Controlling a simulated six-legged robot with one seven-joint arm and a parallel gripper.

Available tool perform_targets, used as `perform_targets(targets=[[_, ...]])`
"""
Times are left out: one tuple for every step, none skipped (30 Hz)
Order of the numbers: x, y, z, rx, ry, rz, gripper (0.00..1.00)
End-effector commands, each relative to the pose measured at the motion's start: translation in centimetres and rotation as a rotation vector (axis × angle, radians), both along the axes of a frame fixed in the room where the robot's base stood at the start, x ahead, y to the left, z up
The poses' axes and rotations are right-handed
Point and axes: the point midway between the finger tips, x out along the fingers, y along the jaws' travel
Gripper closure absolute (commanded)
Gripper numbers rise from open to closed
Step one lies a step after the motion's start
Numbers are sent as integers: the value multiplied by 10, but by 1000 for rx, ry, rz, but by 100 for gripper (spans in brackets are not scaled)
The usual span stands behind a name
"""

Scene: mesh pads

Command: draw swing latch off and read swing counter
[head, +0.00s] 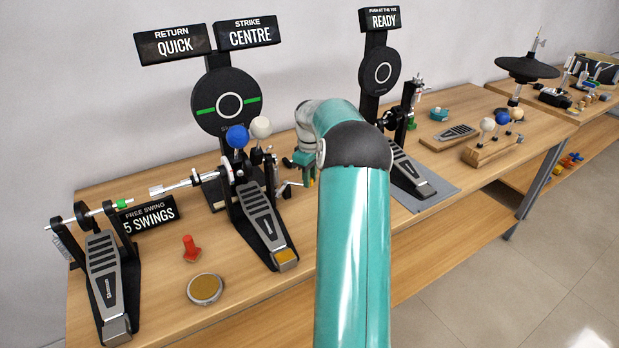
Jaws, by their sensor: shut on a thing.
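My gripper (306,181) is at the right side of the middle pedal (262,215), partly hidden behind my own teal arm. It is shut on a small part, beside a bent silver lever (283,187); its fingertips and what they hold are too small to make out. I cannot tell whether that part is the swing latch. The swing counter (150,214), a black sign, reads "FREE SWING 5 SWINGS" and stands behind the left pedal (108,283). A blue ball (237,136) and a cream ball (261,127) stand above the middle pedal.
Signs (175,45) read "RETURN QUICK" and "STRIKE CENTRE" above a round pad (226,102). Another sign (380,19) reads "READY". A red peg (190,248) and a round tin (205,289) sit on the front left bench. A ball rack (492,150) stands right. My arm hides the bench middle.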

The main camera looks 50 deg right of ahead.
Motion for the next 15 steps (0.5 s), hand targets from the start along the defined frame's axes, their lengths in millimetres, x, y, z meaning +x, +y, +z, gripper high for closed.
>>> perform_targets(targets=[[1, 0, 1, -1, -3, 0, 100], [1, 1, 1, -1, -3, 0, 100], [1, 1, 1, -1, -3, 0, 100], [1, 1, 1, -1, -3, 0, 100], [1, 1, 1, -1, -3, 0, 100], [1, 1, 1, -1, -3, 0, 71], [1, 1, 1, -1, -3, 0, 66], [1, 1, 1, -1, -3, 0, 60], [1, 1, 1, -1, -2, -1, 57], [1, 1, 1, -1, -2, -1, 57], [1, 1, 1, -1, -2, -1, 57], [1, 1, 1, -1, -2, -1, 57], [1, 0, 1, 0, -2, -1, 57], [1, 0, 0, 0, -1, -1, 57], [0, 0, 0, 0, -1, -1, 57]])
